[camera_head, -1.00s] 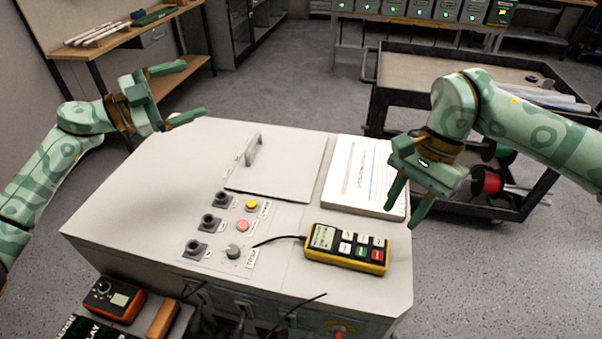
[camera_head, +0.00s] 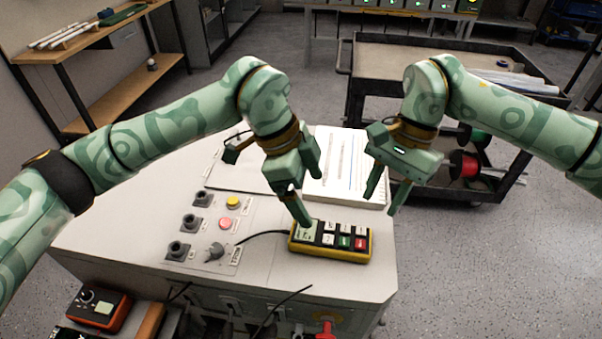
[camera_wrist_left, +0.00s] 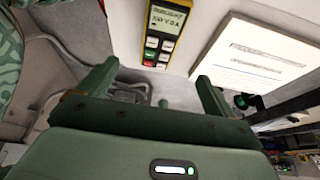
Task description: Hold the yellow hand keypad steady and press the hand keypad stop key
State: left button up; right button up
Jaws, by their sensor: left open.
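The yellow hand keypad (camera_head: 318,251) lies flat on the grey cabinet top near its right front, with a small screen and several keys. Its red key (camera_head: 361,243), probably the stop key, is at its right end, beside a green key (camera_head: 344,241). My left gripper (camera_head: 306,190) is open and empty; one finger overlaps the keypad's screen end, and I cannot tell if it touches. In the left wrist view the keypad (camera_wrist_left: 171,47) shows beyond the spread fingers. My right gripper (camera_head: 381,198) is open and empty, above and behind the keypad's right end.
A white booklet (camera_head: 343,170) lies behind the keypad. Knobs and round buttons (camera_head: 228,224) are to its left, and a black cable (camera_head: 262,235) runs from the keypad's left end. A dark cart (camera_head: 440,65) stands behind. An orange meter (camera_head: 98,308) is at the front left.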

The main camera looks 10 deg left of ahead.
aim_at(333, 235)
pick_arm(q)
jog(key=x, duration=1.3)
jog(key=shift+c, duration=0.3)
jog(key=c, duration=1)
jog(key=shift+c, duration=1.4)
pick_arm(e)
jog(key=shift+c, duration=0.6)
pick_arm(q)
jog(key=shift+r, duration=0.1)
pick_arm(e)
grip_shut()
